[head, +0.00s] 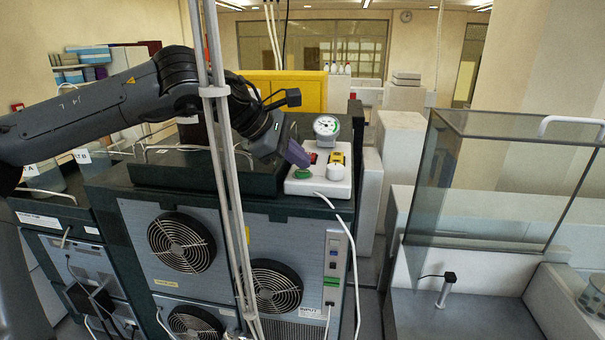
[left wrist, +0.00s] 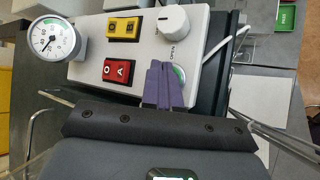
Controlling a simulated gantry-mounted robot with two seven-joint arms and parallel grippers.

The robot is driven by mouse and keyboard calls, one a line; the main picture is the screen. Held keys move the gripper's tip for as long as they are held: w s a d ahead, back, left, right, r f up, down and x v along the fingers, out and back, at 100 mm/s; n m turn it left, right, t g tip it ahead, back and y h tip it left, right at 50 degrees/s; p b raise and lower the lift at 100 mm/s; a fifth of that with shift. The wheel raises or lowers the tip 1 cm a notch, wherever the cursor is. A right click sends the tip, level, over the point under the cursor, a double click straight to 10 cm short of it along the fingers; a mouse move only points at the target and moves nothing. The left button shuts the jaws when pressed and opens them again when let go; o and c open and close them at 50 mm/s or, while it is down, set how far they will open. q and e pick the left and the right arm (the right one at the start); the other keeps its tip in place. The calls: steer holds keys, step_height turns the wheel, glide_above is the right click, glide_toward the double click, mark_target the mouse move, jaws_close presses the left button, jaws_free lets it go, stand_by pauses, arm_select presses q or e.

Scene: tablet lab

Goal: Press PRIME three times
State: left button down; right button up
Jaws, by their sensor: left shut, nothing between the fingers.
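A white control box (head: 322,184) sits on top of the large cabinet. On it are a green button (head: 303,174), a red rocker switch (head: 313,157), a yellow switch (head: 337,158) and a white knob (head: 336,172). I cannot read the word PRIME on any of them. My left gripper (head: 298,154), with purple fingers, is shut and empty just above the green button. In the left wrist view its fingertips (left wrist: 164,66) cover most of the green button (left wrist: 181,73); I cannot tell whether they touch it. My right gripper is not in view.
A round gauge (head: 326,126) stands up at the box's back edge. A dark flat case (head: 200,170) lies beside the box on the left. Pale vertical poles (head: 222,150) cross in front. A glass enclosure (head: 490,185) stands to the right.

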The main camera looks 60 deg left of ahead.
mark_target(299, 173)
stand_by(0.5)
arm_select(q)
steer(key=shift+f+b, duration=0.35)
steer(key=shift+f, duration=0.15)
steer(key=shift+r, duration=0.15)
stand_by(0.4)
steer(key=shift+r+p, duration=0.75)
steer(key=shift+p, duration=0.05)
steer(key=shift+r+p, duration=2.15)
steer(key=shift+r, duration=0.4)
